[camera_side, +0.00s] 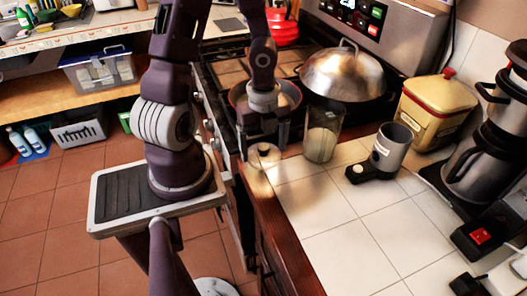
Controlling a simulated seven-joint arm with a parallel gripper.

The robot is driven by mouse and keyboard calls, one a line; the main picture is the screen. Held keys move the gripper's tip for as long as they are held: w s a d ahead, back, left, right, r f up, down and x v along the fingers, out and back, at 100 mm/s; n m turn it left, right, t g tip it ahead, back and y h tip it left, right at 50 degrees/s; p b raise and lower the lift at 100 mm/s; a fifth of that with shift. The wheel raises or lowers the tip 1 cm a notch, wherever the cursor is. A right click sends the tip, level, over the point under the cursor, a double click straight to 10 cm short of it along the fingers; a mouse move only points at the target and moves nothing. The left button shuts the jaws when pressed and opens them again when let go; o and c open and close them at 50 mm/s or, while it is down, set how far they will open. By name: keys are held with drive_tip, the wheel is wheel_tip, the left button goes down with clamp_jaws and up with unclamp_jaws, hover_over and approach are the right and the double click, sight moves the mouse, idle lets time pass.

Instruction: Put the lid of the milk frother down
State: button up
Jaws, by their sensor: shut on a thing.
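The milk frother (390,148) is a grey cup on a black base, upright on the white tiled counter, with its top open. My gripper (263,150) points down over the counter's corner beside the stove, left of the frother. Its two fingers are spread wide around a small round pale lid with a knob (264,154), and it is shut on this lid. I cannot tell whether the lid touches the counter or hangs just above it.
A glass jar (322,138) stands close to the right of my gripper. A yellow canister (437,108) and a coffee machine (480,160) stand farther right. A domed pot lid (343,75) is on the stove behind. The front tiles (345,225) are clear up to the wooden edge (268,215).

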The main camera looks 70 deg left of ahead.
drive_tip(key=shift+f, duration=0.9)
drive_tip(key=o, duration=1.3)
drive_tip(key=shift+f, duration=0.1)
